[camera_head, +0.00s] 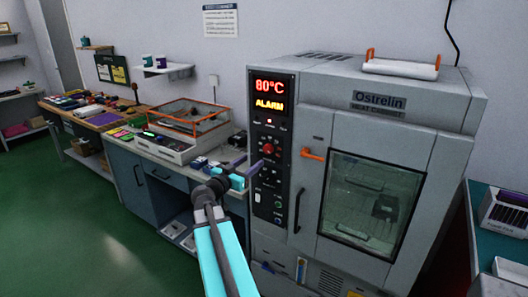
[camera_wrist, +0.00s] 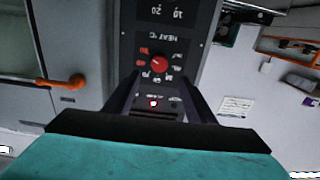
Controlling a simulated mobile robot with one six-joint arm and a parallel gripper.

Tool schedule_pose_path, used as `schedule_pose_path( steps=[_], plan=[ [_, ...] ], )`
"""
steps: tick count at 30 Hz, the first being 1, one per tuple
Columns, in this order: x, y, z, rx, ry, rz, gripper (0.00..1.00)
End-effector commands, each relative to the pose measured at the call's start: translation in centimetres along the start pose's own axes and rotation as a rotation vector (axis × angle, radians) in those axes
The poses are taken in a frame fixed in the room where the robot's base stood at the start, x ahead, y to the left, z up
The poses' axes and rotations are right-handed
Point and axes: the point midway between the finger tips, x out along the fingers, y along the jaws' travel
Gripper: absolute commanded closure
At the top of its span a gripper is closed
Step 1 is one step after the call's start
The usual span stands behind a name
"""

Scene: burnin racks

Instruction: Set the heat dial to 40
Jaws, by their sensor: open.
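The heat cabinet (camera_head: 378,105) has a dark control panel with a lit display (camera_head: 268,94) reading 80°C and ALARM. Below it is the red heat dial (camera_head: 268,148). In the wrist view, which is upside down, the dial (camera_wrist: 159,63) sits under a HEAT °C label with numbers around it. I cannot read where its pointer stands. My gripper (camera_head: 254,169) is in front of the panel. In the wrist view my gripper (camera_wrist: 160,92) is open and empty, its two fingers reaching toward the panel on either side of the dial's line, apparently apart from it.
A lit red lamp (camera_wrist: 153,103) shows between the fingers. A workbench (camera_head: 165,155) with trays and small parts runs to the left. Green floor (camera_head: 80,225) is clear at lower left.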

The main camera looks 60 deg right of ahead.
Motion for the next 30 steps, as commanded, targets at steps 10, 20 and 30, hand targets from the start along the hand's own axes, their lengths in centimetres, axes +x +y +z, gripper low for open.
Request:
schedule_pose_path(
  steps=[10,20,30],
  plan=[
    [4.7,-0.1,-0.2,-0.001,0.000,0.001,0.50],
    [8.4,0.0,-0.2,-0.001,0.001,0.002,0.50],
    [10.1,0.1,0.0,0.000,0.000,0.002,0.50]
  ],
)
